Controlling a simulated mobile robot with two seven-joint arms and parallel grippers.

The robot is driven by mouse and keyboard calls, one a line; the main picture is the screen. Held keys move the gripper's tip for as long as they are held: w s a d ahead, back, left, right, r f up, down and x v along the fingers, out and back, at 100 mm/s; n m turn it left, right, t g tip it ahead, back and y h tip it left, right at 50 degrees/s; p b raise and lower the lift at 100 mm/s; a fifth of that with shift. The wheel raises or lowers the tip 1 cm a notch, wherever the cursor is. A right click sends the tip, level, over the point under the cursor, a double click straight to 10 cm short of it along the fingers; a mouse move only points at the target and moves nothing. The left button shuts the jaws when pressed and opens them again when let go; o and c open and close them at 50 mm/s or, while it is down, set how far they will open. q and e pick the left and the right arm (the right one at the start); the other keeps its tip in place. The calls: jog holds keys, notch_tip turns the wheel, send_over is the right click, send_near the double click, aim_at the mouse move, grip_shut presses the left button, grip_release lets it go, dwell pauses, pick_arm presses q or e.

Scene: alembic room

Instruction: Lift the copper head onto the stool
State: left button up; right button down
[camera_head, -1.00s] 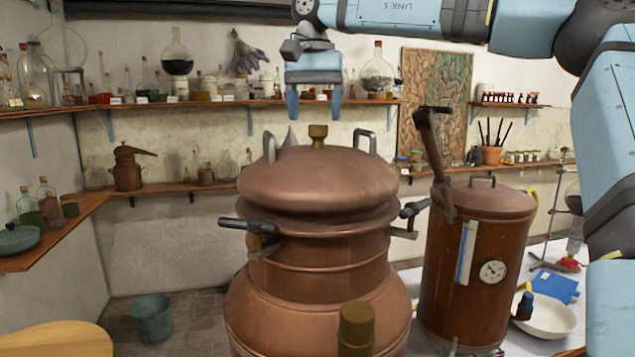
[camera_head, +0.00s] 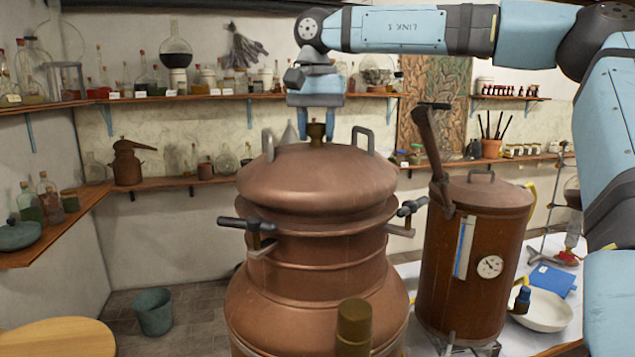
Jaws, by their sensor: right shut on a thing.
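The stool (camera_head: 58,338) is probably the round light wooden top at the lower left, cut by the frame edge. My left gripper does not show.
Grey clamp handles (camera_head: 246,225) stick out on both sides of the pot's neck. A second copper vessel (camera_head: 474,262) with a gauge stands close on the right. A bucket (camera_head: 152,311) is on the floor between pot and stool. Glassware fills the wall shelves (camera_head: 215,97).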

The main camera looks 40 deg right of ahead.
jog(key=shift+w+d+r, duration=0.1)
jog(key=shift+w+r, duration=0.1)
jog(key=shift+r, duration=0.45)
notch_tip(320, 180, up, 19)
jog(key=b, duration=0.1)
jog(key=shift+f, duration=0.1)
jog(key=c, duration=1.4)
grip_release()
jog(key=shift+c, duration=0.2)
grip_shut()
